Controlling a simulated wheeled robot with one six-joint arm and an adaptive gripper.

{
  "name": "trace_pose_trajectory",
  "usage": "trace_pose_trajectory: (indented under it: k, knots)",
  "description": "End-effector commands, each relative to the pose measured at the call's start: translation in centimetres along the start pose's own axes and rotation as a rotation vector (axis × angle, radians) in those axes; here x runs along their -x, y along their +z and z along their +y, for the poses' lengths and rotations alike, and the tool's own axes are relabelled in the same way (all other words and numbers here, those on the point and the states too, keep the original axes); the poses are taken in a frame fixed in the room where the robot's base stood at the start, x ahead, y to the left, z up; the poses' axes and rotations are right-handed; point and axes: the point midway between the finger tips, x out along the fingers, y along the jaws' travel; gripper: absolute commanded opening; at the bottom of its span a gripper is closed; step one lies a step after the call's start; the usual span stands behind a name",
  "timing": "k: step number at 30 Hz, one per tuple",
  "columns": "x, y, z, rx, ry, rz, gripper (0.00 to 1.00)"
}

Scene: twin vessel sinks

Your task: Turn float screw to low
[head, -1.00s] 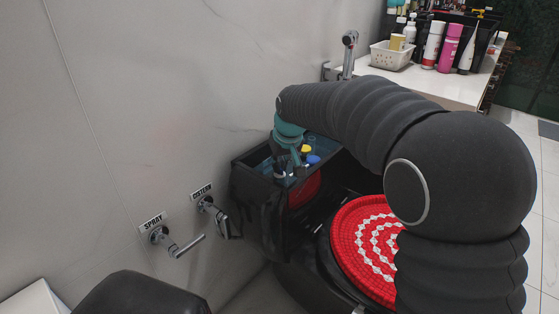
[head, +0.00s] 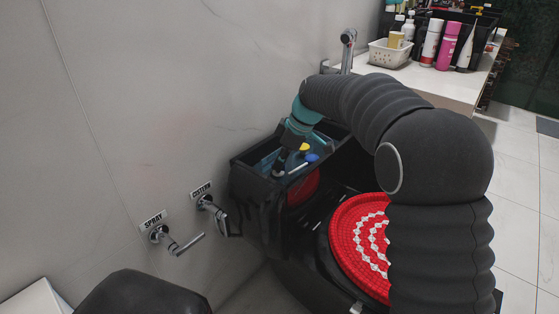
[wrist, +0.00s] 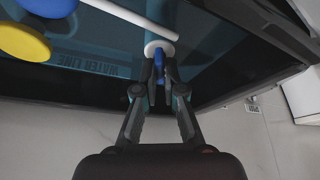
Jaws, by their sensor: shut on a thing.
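The open black cistern (head: 246,178) stands against the wall, with blue water inside. In the wrist view, a white rod (wrist: 124,14) ends in a white collar (wrist: 160,47) with a small blue screw (wrist: 159,62) at it. My gripper (wrist: 160,82) is shut on this blue piece, which I take for the float screw. The fingers hide most of it. In the head view my gripper (head: 279,167) reaches down into the left part of the cistern. No low or high mark is legible.
A yellow disc (wrist: 22,42) and a blue disc (wrist: 48,5) sit beside the rod. An upside-down WATER LINE label (wrist: 88,64) is on the cistern's inner wall. The SPRAY valve (head: 160,236) and CISTERN valve (head: 206,203) are on the wall at left. A red seat cover (head: 346,240) is below.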

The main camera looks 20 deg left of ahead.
Motion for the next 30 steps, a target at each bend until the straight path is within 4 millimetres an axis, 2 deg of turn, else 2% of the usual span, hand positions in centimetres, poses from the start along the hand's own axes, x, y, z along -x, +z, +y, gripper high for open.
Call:
trace_pose_trajectory:
  k: [30]
  knots:
    - [-0.01,-0.21,0.45,0.856,-0.355,-0.003,0.00]
